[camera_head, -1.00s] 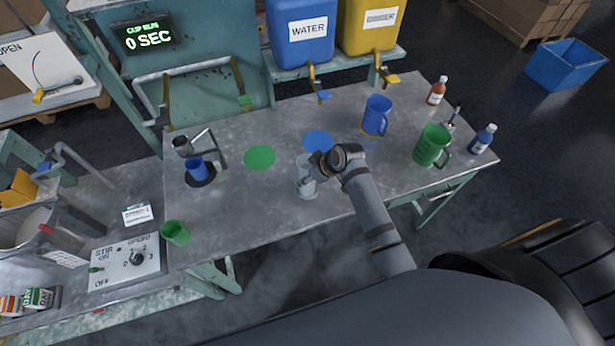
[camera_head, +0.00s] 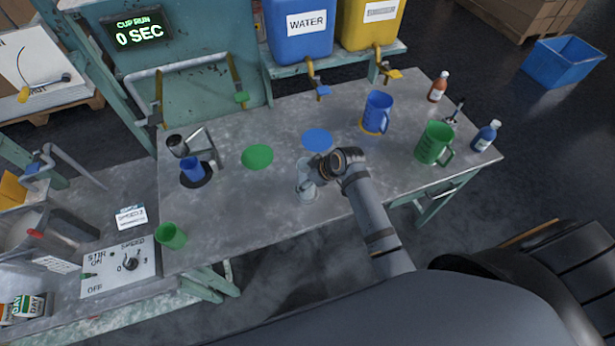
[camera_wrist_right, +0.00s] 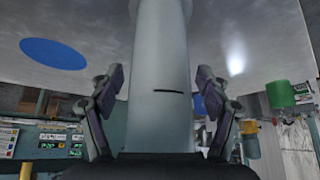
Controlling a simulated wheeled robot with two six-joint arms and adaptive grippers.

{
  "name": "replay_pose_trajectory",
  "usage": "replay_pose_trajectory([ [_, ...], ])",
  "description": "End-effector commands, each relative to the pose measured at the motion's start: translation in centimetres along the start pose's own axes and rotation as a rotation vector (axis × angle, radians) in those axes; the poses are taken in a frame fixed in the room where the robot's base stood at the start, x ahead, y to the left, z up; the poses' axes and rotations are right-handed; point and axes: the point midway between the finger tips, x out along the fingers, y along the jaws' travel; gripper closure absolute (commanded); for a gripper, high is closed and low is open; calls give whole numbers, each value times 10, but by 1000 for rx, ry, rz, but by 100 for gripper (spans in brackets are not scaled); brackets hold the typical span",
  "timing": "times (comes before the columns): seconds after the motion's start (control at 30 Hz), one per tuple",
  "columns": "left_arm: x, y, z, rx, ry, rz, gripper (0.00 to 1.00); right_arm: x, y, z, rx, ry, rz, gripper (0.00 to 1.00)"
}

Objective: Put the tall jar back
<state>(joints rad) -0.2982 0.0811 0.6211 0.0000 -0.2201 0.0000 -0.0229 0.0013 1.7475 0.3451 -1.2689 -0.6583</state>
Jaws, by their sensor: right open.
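The tall jar (camera_head: 306,179) is a pale, glassy upright cylinder on the grey workbench, near its front edge and just in front of the blue disc. My right gripper (camera_head: 322,170) is at the jar, and my wrist hides part of it. In the right wrist view the jar (camera_wrist_right: 160,60) stands between the two fingers of my right gripper (camera_wrist_right: 159,95). It has a short dark mark on its side. The fingers are spread, with a gap showing on either side of the jar. My left gripper is not in view.
A blue disc (camera_head: 317,140) and a green disc (camera_head: 257,157) mark the bench top. A blue jug (camera_head: 377,112), a green jug (camera_head: 433,143) and bottles stand to the right. A blue cup (camera_head: 192,168) and a green cup (camera_head: 171,236) stand to the left.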

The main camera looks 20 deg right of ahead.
Motion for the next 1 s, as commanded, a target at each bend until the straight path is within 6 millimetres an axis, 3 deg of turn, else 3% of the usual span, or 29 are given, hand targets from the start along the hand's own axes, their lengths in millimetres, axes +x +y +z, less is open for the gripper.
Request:
replay_pose_trajectory([
  [0.17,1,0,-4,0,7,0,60,-18,1,-2,-2,2,3,23],
  [0.4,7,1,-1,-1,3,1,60,-78,2,-1,-5,0,6,23],
  [0.6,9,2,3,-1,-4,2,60,-113,2,-1,-3,-1,3,23],
  [1.0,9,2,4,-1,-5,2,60,-123,0,-2,0,0,0,23],
])
